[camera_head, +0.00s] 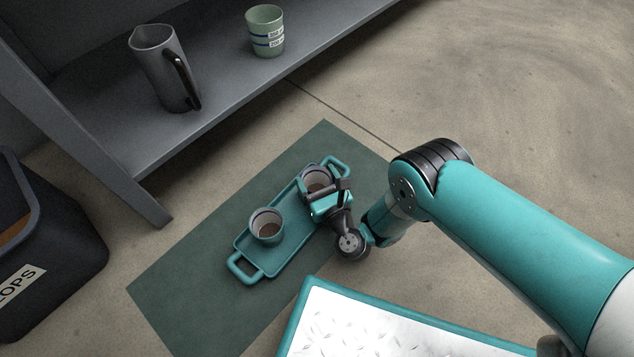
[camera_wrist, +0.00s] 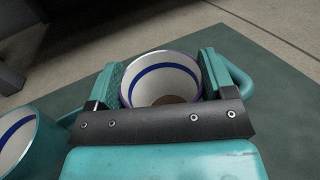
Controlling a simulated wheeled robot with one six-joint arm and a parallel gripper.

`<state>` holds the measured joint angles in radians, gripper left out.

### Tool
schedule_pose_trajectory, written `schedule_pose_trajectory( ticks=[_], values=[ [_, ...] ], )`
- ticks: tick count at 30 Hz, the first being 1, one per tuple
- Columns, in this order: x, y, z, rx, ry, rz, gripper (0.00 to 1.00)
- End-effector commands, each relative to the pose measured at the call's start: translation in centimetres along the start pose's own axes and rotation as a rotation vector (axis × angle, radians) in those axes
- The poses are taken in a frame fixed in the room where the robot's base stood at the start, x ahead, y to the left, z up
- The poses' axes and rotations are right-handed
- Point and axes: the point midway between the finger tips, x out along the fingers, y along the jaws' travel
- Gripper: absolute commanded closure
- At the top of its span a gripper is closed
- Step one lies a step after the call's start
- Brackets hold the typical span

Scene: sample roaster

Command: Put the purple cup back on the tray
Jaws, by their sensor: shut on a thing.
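The purple cup (camera_wrist: 163,78) is between the two fingers of my gripper (camera_wrist: 161,72) in the wrist view. It shows a purple rim, a white inside with a blue band, and something brown at the bottom. My gripper is shut on it. In the head view the purple cup (camera_head: 314,177) is at the far right end of the teal tray (camera_head: 276,262), partly hidden by my gripper (camera_head: 323,189). It looks upright; I cannot tell whether its base touches the tray. A teal cup (camera_head: 267,226) with brown contents stands on the tray's near half.
The tray lies on a dark green mat (camera_head: 190,285) on the floor. A grey shelf (camera_head: 215,90) behind holds a dark jug (camera_head: 165,70) and a pale green cup (camera_head: 265,32). A dark bin (camera_head: 60,250) stands at left. My white-topped base is in front.

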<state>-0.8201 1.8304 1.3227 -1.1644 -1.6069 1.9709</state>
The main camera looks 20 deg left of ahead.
Motion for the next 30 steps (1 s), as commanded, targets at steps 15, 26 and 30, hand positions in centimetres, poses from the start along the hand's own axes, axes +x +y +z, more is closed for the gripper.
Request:
schedule_pose_trajectory(
  ticks=[15,26,30],
  values=[
    [0.0,0.0,-0.1,0.0,0.0,0.0,0.0],
    [-0.6,0.0,0.7,0.0,0.002,0.0,0.0],
    [-1.7,0.0,1.0,0.0,0.002,0.0,0.0]
  ],
)
